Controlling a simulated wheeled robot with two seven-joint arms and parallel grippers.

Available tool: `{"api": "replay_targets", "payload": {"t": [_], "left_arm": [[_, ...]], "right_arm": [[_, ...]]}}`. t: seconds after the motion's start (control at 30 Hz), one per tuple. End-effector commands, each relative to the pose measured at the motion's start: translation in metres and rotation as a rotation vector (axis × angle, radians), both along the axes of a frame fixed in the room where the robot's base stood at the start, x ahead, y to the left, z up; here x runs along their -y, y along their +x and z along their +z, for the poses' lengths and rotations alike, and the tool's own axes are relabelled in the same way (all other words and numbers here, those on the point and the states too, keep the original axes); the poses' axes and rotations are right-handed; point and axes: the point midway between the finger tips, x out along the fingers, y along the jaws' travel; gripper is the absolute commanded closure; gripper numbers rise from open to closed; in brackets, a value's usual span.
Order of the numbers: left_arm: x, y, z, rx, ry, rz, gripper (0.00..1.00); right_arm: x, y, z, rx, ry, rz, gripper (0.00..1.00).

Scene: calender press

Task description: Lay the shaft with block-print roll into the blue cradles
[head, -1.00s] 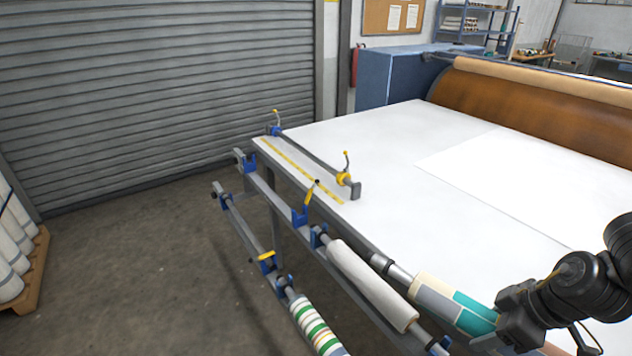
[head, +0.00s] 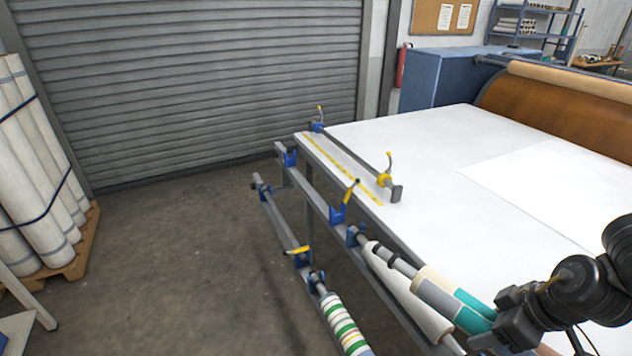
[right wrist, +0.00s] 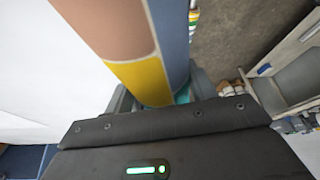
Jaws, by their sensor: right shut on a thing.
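The block-print roll (head: 447,295), patched cream, grey-blue and teal, is held in my right gripper (head: 502,322) at its near end. Its bare grey shaft end (head: 385,255) points up and left, over the white roll in the picture. In the right wrist view the roll (right wrist: 140,60) shows brown, yellow and blue-grey patches, with the jaws around it. Empty blue cradles stand on the upper rail: a far one (head: 289,157) and a nearer one (head: 340,213) with a yellow lever raised. Two more empty blue cradles, far (head: 261,188) and near (head: 301,256), sit on the lower rail. My left gripper is out of view.
A white roll (head: 408,300) and a striped roll (head: 343,325) lie in neighbouring cradles. The white table (head: 430,140) carries a clamp bar (head: 352,156) at its left edge. Wrapped rolls (head: 40,170) stand on a pallet at left. The floor between is clear.

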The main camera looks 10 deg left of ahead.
Motion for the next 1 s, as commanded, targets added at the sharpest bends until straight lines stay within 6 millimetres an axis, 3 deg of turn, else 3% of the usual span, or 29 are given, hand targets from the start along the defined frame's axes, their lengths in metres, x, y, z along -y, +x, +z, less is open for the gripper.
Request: {"api": "replay_targets", "payload": {"t": [0.17, 0.6, 1.0], "left_arm": [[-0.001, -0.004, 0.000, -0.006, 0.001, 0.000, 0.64], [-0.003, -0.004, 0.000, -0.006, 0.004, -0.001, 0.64], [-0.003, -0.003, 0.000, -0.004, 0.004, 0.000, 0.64]], "right_arm": [[-0.004, -0.002, -0.005, -0.007, -0.009, -0.074, 0.81], [-0.001, -0.014, -0.029, -0.001, -0.010, -0.587, 0.81], [0.001, -0.014, -0.030, 0.003, 0.001, -0.649, 0.81]]}}
